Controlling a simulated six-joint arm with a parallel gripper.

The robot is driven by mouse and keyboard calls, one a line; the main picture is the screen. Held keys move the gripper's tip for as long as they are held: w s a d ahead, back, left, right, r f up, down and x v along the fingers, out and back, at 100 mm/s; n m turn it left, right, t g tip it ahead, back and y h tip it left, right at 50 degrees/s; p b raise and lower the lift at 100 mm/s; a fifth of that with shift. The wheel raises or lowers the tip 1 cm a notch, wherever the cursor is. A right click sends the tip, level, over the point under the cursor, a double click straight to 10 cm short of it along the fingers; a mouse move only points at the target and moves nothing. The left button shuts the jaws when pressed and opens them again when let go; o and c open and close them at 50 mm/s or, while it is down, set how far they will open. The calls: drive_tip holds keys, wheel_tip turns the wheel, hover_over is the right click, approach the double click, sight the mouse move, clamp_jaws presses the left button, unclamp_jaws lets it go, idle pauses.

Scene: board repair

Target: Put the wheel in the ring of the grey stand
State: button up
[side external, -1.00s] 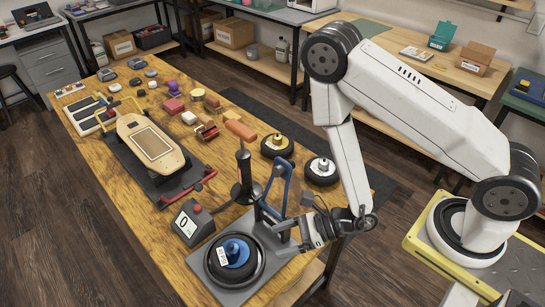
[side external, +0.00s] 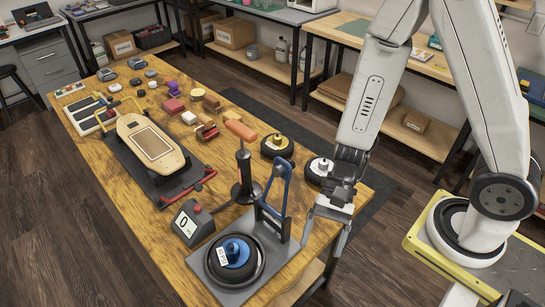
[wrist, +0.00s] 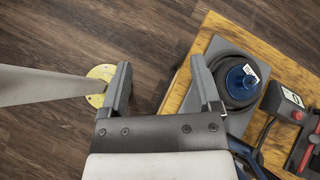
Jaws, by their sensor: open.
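The wheel with a blue hub (side external: 236,249) and a white tag lies flat on the plate of the grey stand (side external: 201,273) at the front of the bench. Black round rims surround the hub; I cannot clearly separate tyre from ring. The wheel also shows in the wrist view (wrist: 243,82), on the grey plate (wrist: 192,105). My gripper (side external: 325,238) points down off the right edge of the bench, beside the stand and apart from the wheel.
A blue lever (side external: 282,185) on an upright rises at the stand's back, near my gripper. A display box (side external: 187,221) and an orange-handled tool (side external: 240,168) stand beside it. Wheels with yellow (side external: 277,145) and white (side external: 319,168) hubs lie behind.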

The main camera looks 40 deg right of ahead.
drive_tip(key=w+d+r+n+t+h, duration=0.3)
drive_tip(key=w+d+n+h, duration=0.1)
drive_tip(key=d, duration=0.3)
drive_tip(key=w+d+r+n+t+h, duration=0.3)
drive_tip(key=w+d+n+h, duration=0.2)
drive_tip(key=d+n, duration=0.2)
drive_tip(key=shift+d+r, duration=0.3)
drive_tip(key=shift+d, duration=0.4)
